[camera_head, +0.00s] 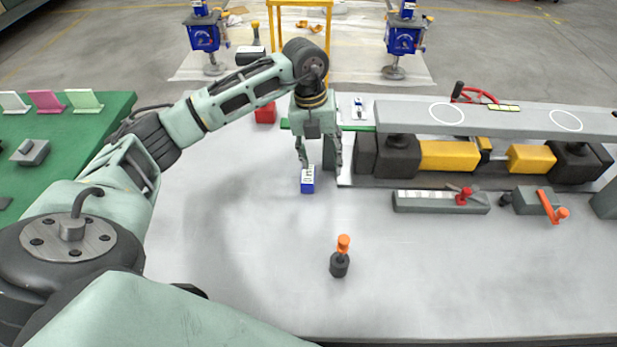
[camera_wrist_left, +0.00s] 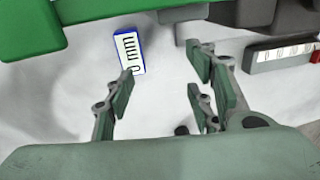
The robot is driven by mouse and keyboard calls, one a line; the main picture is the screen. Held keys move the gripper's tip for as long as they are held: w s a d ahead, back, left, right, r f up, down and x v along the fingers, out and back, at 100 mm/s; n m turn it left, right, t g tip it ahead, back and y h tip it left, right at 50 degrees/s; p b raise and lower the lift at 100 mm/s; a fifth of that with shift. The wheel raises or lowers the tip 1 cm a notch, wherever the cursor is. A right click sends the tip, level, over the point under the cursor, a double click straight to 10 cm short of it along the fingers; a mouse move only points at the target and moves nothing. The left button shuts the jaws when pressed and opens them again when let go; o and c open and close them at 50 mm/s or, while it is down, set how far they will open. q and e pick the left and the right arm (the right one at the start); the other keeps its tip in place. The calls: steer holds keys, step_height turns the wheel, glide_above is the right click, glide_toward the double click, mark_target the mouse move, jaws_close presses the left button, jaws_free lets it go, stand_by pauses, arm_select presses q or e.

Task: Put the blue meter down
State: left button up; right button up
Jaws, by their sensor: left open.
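The blue meter (camera_head: 307,181), a small blue block with a white labelled face, rests on the grey table just below my left gripper (camera_head: 319,166). In the left wrist view the meter (camera_wrist_left: 129,52) lies beyond the left fingertip, toward the green edge, not between the fingers. My left gripper, also in that view (camera_wrist_left: 160,92), is open and empty, its fingers spread wide and pointing down. In the head view the left finger overlaps the meter's top; I cannot tell whether they touch. My right gripper is not in view.
A long grey beam (camera_head: 500,118) on yellow and dark blocks stands to the right. A grey bar with a red knob (camera_head: 440,201) lies before it. A black and orange piece (camera_head: 340,256) stands in front. The table's left front is clear.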

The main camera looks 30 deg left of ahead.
mark_target(308, 174)
arm_select(q)
steer(key=a, duration=0.1)
steer(key=a+y, duration=0.1)
steer(key=s+a, duration=0.1)
steer(key=shift+a+f+g+y, duration=0.2)
steer(key=shift+f+g+y, duration=0.1)
steer(key=shift+f+y, duration=0.1)
steer(key=shift+a+f+b, duration=0.1)
steer(key=shift+f+b, duration=0.75)
steer(key=shift+b, duration=0.05)
steer(key=f+b, duration=0.1)
steer(key=f, duration=0.1)
steer(key=f+b, duration=0.3)
steer(key=shift+w+f, duration=0.25)
steer(key=shift+f, duration=0.15)
steer(key=shift+r, duration=0.1)
steer(key=shift+c, duration=0.4)
jaws_close()
